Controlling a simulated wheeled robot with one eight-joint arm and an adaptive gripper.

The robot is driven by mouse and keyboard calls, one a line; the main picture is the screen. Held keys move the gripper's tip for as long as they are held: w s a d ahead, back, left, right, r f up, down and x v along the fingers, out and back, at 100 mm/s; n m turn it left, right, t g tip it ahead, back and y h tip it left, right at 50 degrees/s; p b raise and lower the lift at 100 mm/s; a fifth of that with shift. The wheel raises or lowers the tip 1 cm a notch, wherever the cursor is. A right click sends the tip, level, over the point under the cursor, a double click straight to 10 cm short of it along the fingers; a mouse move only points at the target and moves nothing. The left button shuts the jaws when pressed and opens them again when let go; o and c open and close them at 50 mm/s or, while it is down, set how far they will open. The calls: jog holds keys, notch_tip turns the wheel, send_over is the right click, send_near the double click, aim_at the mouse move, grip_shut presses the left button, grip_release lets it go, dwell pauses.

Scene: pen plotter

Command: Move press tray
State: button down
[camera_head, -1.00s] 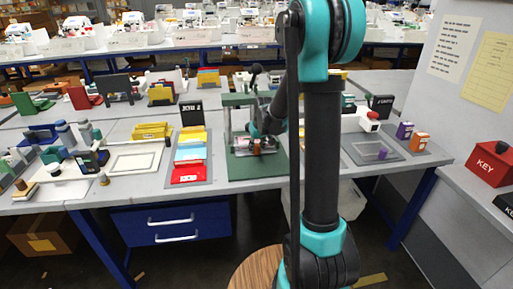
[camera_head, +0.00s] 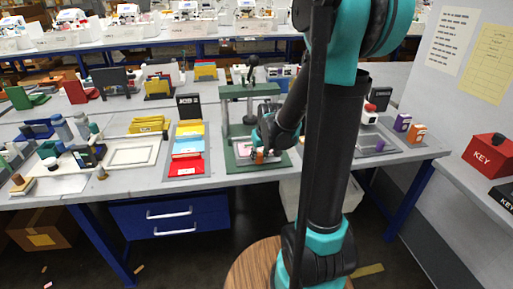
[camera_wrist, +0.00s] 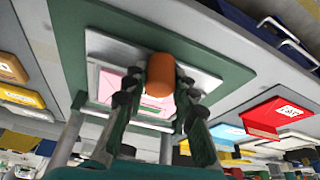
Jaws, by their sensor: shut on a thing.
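The green press (camera_head: 235,112) stands upright on the table, with a dark lever knob on top. The press tray (camera_head: 234,158), a pale plate with a pink sheet on it, lies on the green base of the press. In the wrist view the tray (camera_wrist: 205,85) shows its silver rim, with the pink sheet partly hidden by the fingers. An orange knob (camera_wrist: 160,75) stands at the tray's front side. My gripper (camera_wrist: 158,90) is shut on this knob, one finger on each side. In the head view my gripper (camera_head: 260,150) is low at the front of the press.
A grey board with red, blue and yellow folders (camera_head: 187,166) lies just left of the press. To the right are a grey tray (camera_head: 370,148) and small purple and orange boxes (camera_head: 416,134). The table's front edge is close in front of the press base.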

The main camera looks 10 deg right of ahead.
jog(key=shift+s, duration=1)
jog(key=c, duration=1.2)
grip_release()
jog(key=v, duration=1.2)
jog(key=s+d+f+m, duration=0.2)
jog(key=s+f, duration=1)
jog(key=s, duration=0.1)
jog(key=shift+d+h, duration=0.4)
